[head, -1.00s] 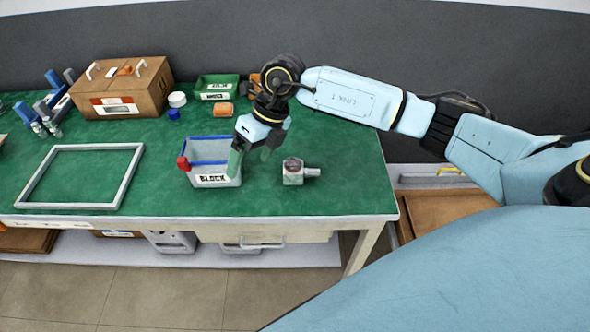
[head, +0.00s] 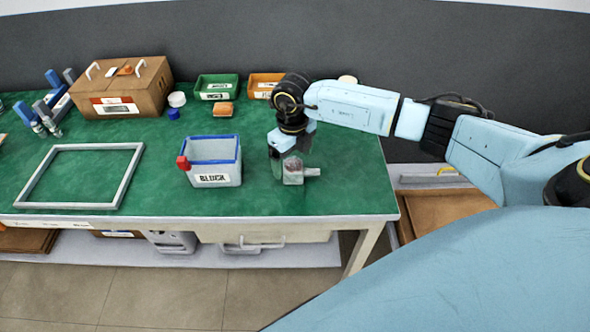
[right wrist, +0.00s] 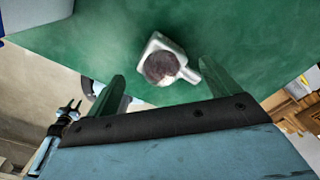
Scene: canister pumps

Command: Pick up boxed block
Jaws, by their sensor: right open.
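A small grey metal block (head: 293,175) with a round dark face and a short stub pointing right lies on the green table. It also shows in the right wrist view (right wrist: 161,62). My right gripper (head: 284,163) is directly over the block, pointing down, open and empty. In the right wrist view its two fingers (right wrist: 162,72) are spread, with the block lying ahead between their tips. I cannot tell whether a finger touches it. A grey bin (head: 213,163) with a blue rim and a BLOCK label stands left of the gripper. My left gripper is not in view.
A grey frame (head: 130,177) lies on the table's left. A brown case (head: 148,98), a green tray (head: 203,95), an orange tray (head: 254,94) and a small orange object (head: 222,110) are behind. The table is clear right of the block.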

